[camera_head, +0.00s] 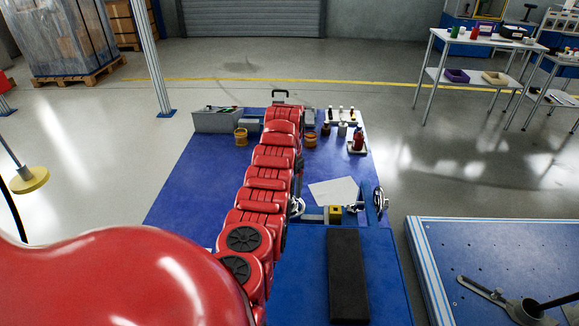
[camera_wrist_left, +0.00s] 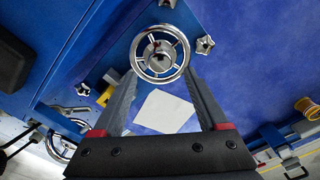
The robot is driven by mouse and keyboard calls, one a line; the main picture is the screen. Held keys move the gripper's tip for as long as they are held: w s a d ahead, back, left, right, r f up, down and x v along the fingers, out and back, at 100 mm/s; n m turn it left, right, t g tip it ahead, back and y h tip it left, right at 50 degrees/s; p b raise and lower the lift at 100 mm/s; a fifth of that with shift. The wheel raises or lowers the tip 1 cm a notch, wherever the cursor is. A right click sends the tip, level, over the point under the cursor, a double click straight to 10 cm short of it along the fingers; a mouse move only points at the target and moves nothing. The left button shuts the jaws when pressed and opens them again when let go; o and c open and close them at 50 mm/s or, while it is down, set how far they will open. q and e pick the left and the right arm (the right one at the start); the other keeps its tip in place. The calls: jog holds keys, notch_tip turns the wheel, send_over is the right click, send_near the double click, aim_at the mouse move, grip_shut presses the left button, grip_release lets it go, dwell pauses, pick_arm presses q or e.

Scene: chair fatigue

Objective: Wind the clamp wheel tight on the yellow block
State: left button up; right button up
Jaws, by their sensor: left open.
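The yellow block (camera_head: 335,214) sits in a metal clamp on the blue bench; it also shows in the left wrist view (camera_wrist_left: 105,95). A chrome spoked handwheel (camera_wrist_left: 160,53) faces the wrist camera, between and just beyond the fingertips of my left gripper (camera_wrist_left: 160,76). The gripper is open, with a finger on each side of the wheel; I cannot tell whether they touch. In the head view that wheel (camera_head: 297,207) is partly hidden by my red arm, which hides the gripper. A second chrome wheel (camera_head: 380,202) stands at the right bench edge, also in the wrist view (camera_wrist_left: 62,145).
Star knobs (camera_wrist_left: 205,45) lie close to the near wheel. A white sheet (camera_head: 333,192) lies behind the clamp, and a black pad (camera_head: 347,275) in front. A red bottle (camera_head: 358,139), jars and a grey bin (camera_head: 216,120) stand at the back of the bench.

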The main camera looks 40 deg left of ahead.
pick_arm(q)
notch_tip(320, 180, up, 12)
jog(key=shift+r, duration=0.2)
dwell(0.6)
